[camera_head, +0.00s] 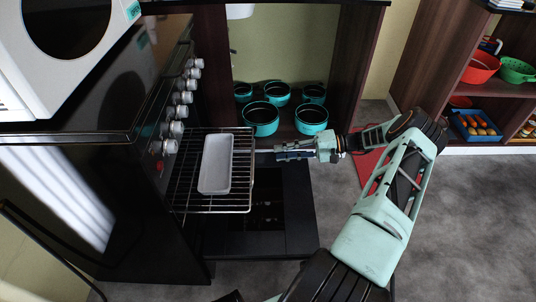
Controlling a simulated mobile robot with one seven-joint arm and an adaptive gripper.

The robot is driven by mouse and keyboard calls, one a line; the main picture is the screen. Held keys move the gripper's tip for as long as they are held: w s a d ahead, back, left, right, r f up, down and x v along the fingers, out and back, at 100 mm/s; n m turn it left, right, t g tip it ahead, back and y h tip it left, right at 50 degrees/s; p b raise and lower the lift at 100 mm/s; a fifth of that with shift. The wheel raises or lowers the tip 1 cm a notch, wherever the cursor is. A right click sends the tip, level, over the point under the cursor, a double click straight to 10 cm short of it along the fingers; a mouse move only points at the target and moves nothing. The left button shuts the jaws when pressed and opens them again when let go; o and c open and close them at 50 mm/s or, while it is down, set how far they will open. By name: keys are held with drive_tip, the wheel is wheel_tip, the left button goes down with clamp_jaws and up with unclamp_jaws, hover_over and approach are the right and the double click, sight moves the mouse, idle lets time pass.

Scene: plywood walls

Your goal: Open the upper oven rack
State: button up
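The oven (135,190) is a black range on the left with a row of light knobs down its front. A wire rack (240,197) sticks out of the oven front, level, and a white rectangular tray (215,165) rests on it. Below it the dark oven door (300,205) appears folded down. My gripper (277,154) is just right of the rack's outer edge, pointing left toward it. Contact cannot be made out. Its fingers are too small and edge-on to tell open from shut. The oven's inside is hidden.
A white microwave (60,45) stands on the oven top. Several teal pots (261,120) sit in the open cabinet behind the gripper. A shelf (440,60) at the right holds colanders and a blue crate (475,127). Grey floor (470,225) at the right is clear.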

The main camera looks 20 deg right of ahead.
drive_tip(key=v, duration=0.4)
idle(0.5)
